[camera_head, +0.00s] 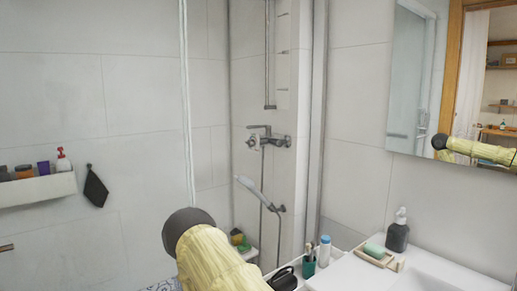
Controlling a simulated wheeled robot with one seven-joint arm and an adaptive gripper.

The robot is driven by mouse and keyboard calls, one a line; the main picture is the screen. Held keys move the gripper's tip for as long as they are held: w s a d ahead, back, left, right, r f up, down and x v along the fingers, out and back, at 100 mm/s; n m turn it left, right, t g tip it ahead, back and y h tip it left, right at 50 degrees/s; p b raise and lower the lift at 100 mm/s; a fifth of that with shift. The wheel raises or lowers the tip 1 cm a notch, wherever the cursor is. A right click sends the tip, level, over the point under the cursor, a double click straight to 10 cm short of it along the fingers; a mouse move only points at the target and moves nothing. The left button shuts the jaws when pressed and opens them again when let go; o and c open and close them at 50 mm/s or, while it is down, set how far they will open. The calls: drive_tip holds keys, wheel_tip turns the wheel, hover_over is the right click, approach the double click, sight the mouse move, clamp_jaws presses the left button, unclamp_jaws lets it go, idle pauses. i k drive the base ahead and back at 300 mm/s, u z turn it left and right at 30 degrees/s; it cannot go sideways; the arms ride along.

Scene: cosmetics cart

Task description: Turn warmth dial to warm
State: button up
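I cannot make out a warmth dial in this view. A metal shower mixer (268,140) with a knob and a lever is on the wall of the shower recess, but its markings are too small to read. My yellow-sleeved arm (213,258) with a dark grey rounded end rises from the bottom centre. My gripper's fingers do not show. A yellow arm section with a dark end also shows in the mirror (407,75).
A white washbasin (440,275) at the lower right bears a dark pump bottle (397,232) and a soap tray (373,258). A green cup (308,267) and a blue-white bottle (324,251) stand beside it. A wall shelf (38,190) with bottles is at left.

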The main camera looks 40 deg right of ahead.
sight(250, 143)
drive_tip(key=k, duration=0.45)
drive_tip(key=z, duration=0.7)
drive_tip(key=i, duration=0.95)
